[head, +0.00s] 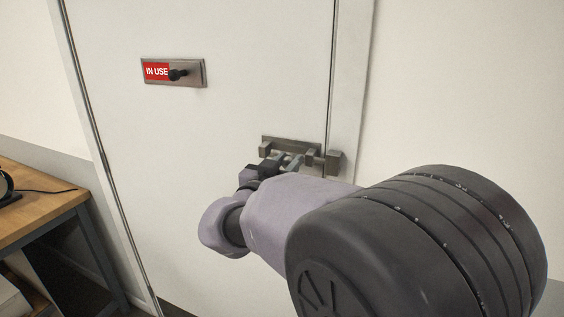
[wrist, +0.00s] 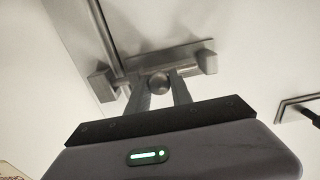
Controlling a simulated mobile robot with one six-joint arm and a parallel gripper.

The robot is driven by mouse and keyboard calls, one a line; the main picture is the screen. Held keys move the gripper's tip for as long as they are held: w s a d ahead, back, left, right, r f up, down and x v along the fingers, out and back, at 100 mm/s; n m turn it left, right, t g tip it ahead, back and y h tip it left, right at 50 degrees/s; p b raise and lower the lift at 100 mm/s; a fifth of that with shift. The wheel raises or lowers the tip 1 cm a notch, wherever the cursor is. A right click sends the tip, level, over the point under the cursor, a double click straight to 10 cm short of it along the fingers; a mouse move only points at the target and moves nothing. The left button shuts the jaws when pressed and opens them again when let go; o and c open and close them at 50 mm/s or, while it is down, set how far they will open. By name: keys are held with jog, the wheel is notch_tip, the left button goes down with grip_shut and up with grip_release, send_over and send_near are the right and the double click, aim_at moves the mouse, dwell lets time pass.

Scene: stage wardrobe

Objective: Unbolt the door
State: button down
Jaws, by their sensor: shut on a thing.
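The white door (head: 215,120) stands closed against its frame. A grey metal bolt (head: 285,142) is mounted near its right edge, and it also shows in the wrist view (wrist: 170,57). A keeper block (head: 334,160) sits on the frame across the gap; in the wrist view it is at the left (wrist: 100,85). My gripper (head: 287,163) is at the bolt. In the wrist view its two fingers (wrist: 160,90) are shut on the round bolt knob (wrist: 159,82).
An indicator plate (head: 191,72) with a red IN USE label and dark knob is on the door at upper left. A wooden workbench (head: 38,203) stands at the left. The wall right of the frame is bare.

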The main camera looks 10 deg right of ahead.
aim_at(274, 152)
dwell(0.9)
jog(key=w+a, duration=0.1)
jog(key=a+b, duration=0.1)
jog(key=w+a+b, duration=0.1)
jog(key=a, duration=0.1)
jog(key=shift+w+f, duration=0.1)
jog(key=shift+w, duration=0.2)
jog(key=shift+d, duration=0.1)
jog(key=shift+r, duration=0.2)
jog(key=c, duration=1.6)
grip_release()
jog(key=o, duration=0.4)
jog(key=shift+a, duration=0.2)
